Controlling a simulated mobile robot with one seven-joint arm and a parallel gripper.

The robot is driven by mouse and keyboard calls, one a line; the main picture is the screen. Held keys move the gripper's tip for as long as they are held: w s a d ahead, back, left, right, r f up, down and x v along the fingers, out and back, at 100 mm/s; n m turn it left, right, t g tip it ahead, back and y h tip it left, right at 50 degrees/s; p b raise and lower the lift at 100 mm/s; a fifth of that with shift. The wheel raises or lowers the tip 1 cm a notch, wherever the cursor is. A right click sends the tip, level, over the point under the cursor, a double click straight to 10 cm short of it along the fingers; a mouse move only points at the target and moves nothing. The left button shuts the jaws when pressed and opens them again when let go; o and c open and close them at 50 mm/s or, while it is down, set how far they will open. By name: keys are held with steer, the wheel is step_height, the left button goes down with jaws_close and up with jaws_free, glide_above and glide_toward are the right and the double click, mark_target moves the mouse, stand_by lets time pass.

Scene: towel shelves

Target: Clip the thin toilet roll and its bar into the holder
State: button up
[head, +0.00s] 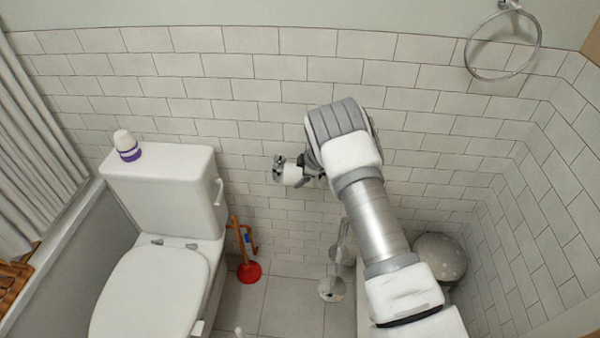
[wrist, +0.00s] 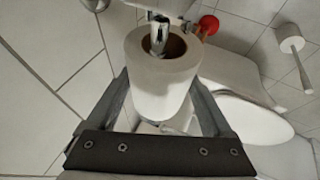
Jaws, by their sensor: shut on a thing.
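The white toilet roll (wrist: 165,88) is between the two fingers of my gripper (wrist: 160,92) in the wrist view, and the gripper is shut on it. A shiny metal bar (wrist: 159,34) sticks out of the roll's cardboard core. In the head view the roll (head: 292,174) shows small by the tiled wall, left of my arm. A grey metal piece (head: 278,163), seemingly the holder, is at the roll's left end. A pale metal part (wrist: 168,7) is at the bar's outer end in the wrist view. I cannot tell whether the bar is seated in it.
The toilet (head: 150,290) and its cistern (head: 165,170) stand at left, with a purple-and-white bottle (head: 127,146) on top. A red plunger (head: 249,271) stands on the floor. A metal stand (head: 332,288) and a round bin (head: 440,258) are beside my arm. A towel ring (head: 503,78) hangs upper right.

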steer(key=shift+f, duration=1.05)
stand_by(1.3)
steer(key=o, duration=1.2)
steer(key=p+v, duration=0.2)
steer(key=v, duration=1.5)
steer(key=shift+r+p, duration=0.15)
steer(key=shift+p, duration=0.15)
